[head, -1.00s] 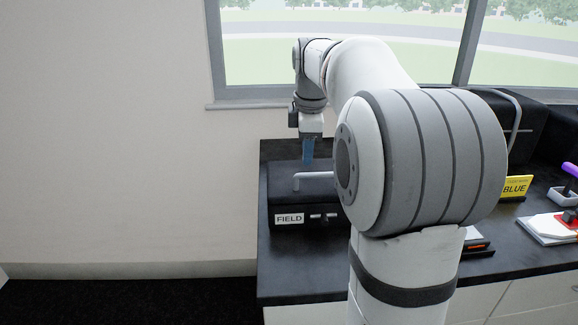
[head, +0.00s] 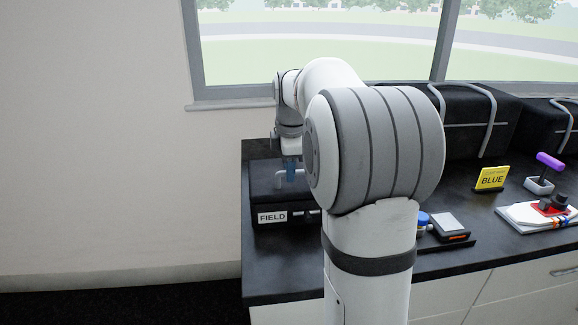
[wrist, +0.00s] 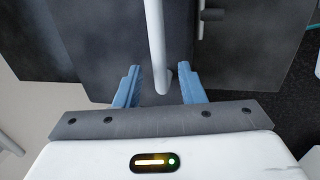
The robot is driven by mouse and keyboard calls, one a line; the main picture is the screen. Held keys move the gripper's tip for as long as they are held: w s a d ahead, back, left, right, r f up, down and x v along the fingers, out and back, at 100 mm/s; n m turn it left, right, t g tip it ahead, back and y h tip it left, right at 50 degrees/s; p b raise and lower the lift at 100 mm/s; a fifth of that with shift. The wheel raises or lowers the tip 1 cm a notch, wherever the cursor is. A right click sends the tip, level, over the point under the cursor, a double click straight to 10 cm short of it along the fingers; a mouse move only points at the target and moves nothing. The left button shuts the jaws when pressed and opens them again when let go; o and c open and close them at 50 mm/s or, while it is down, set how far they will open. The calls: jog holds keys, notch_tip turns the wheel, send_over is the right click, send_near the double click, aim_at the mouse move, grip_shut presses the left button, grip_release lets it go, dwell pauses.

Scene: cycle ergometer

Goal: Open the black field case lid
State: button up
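The black field case (head: 262,200) stands at the left end of the dark counter, with a white FIELD label (head: 272,217) and small latches on its front. Its lid looks shut. A pale bar handle (head: 280,180) rises from the lid; my arm partly hides the case's right side. My gripper (head: 291,170) points down at the handle. In the wrist view, its blue fingers (wrist: 160,88) are apart, with the handle (wrist: 155,45) running between them. A gap shows on both sides of the bar. I cannot tell whether either finger touches it.
To the right on the counter (head: 400,285) are a yellow BLUE sign (head: 491,178), a purple-handled item (head: 550,160), a white board with a red and black part (head: 540,214), and a dark tray with small items (head: 450,240). Black bags stand behind. A wall and window adjoin.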

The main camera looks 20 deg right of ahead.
grip_shut()
dwell(0.5)
